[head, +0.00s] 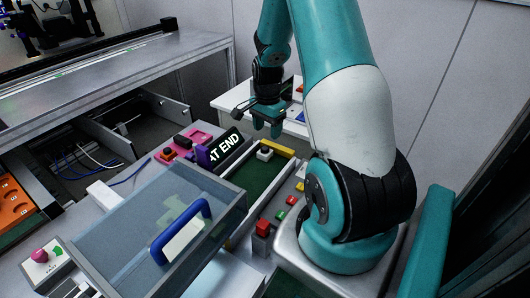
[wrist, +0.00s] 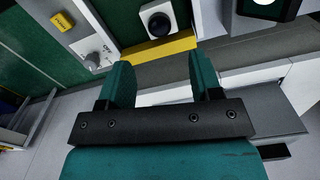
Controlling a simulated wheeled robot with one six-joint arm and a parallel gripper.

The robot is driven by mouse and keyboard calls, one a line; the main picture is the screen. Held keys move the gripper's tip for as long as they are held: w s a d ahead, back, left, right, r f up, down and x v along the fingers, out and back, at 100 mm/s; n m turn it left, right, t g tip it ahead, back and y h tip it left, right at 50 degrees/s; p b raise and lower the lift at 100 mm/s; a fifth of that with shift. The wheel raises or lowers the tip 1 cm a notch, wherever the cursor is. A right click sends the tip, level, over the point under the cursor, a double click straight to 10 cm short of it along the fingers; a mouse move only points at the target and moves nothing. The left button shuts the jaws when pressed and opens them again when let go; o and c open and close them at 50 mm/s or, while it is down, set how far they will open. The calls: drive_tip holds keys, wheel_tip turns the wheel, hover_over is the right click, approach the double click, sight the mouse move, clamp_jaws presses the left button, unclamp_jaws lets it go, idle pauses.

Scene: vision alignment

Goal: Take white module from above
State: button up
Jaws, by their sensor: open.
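A small white module with a black round top (head: 265,155) sits on a green board beside a yellow bar in the head view. In the wrist view a white square block with a black round knob (wrist: 155,17) shows at the top, just beyond the yellow bar; it looks like the same module. My gripper (head: 268,127) hangs above and near this module in the head view. In the wrist view its two teal fingers (wrist: 161,75) are apart with nothing between them. The fingers do not touch the module.
A dark "AT END" sign block (head: 225,148) stands left of the module. A clear-lidded box with a blue handle (head: 180,230) is in front. A white table (head: 235,102) stands behind my gripper.

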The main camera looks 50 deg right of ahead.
sight(266, 148)
wheel_tip(266, 148, down, 3)
drive_tip(key=shift+r, duration=0.15)
drive_tip(key=f, duration=0.1)
drive_tip(key=f+p, duration=0.1)
drive_tip(key=f, duration=0.3)
drive_tip(key=shift+a, duration=0.4)
drive_tip(key=shift+c, duration=0.2)
drive_tip(key=c, duration=0.7)
